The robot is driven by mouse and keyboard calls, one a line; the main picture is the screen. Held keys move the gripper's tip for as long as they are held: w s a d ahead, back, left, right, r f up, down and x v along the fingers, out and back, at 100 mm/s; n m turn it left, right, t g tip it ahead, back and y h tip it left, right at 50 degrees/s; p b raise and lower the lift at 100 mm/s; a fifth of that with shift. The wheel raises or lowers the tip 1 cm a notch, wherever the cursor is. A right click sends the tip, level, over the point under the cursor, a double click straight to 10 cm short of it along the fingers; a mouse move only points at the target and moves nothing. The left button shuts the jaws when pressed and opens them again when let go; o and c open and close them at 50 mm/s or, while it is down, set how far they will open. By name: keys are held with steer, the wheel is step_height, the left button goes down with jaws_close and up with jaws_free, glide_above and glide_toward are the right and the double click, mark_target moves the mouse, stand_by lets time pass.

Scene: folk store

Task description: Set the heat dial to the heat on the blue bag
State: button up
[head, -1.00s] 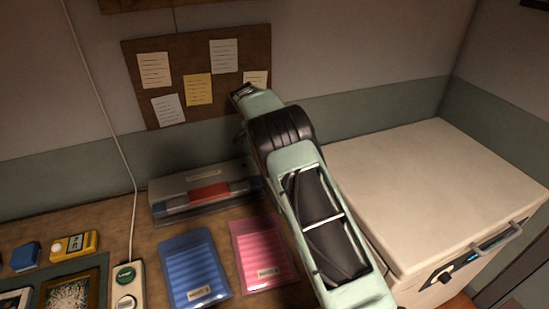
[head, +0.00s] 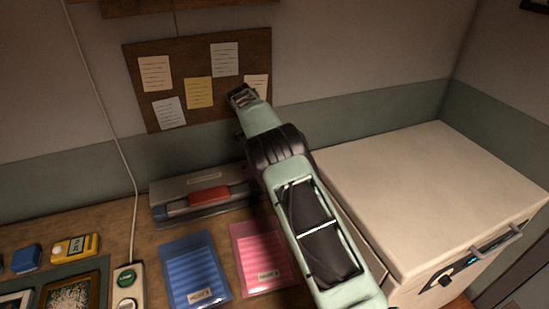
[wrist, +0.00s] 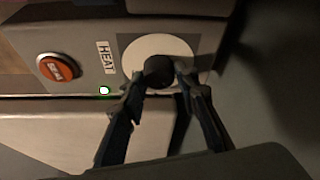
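In the wrist view, the heat dial is a round black knob (wrist: 158,71) on a pale disc, beside a HEAT label (wrist: 105,58). My gripper (wrist: 161,76) has one finger on each side of the knob; I cannot tell whether they touch it. The knob's pointer and any scale marks are not readable. In the head view, the blue bag (head: 190,262) lies on the counter with a small HEAT label (head: 200,295) whose number is too small to read surely. The grey sealer (head: 172,202) stands behind it. My arm hides the gripper and dial there.
A pink bag (head: 255,247) lies right of the blue one. An orange SEAL button (wrist: 58,68) and a small lit lamp (wrist: 104,91) are near the dial. A large white chest (head: 430,190) stands at right. A corded switch box (head: 128,288) is at left.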

steer(key=o, duration=0.3)
steer(key=shift+r, duration=0.1)
steer(key=v, duration=1.1)
steer(key=shift+r, duration=0.4)
steer(key=shift+s+a, duration=0.1)
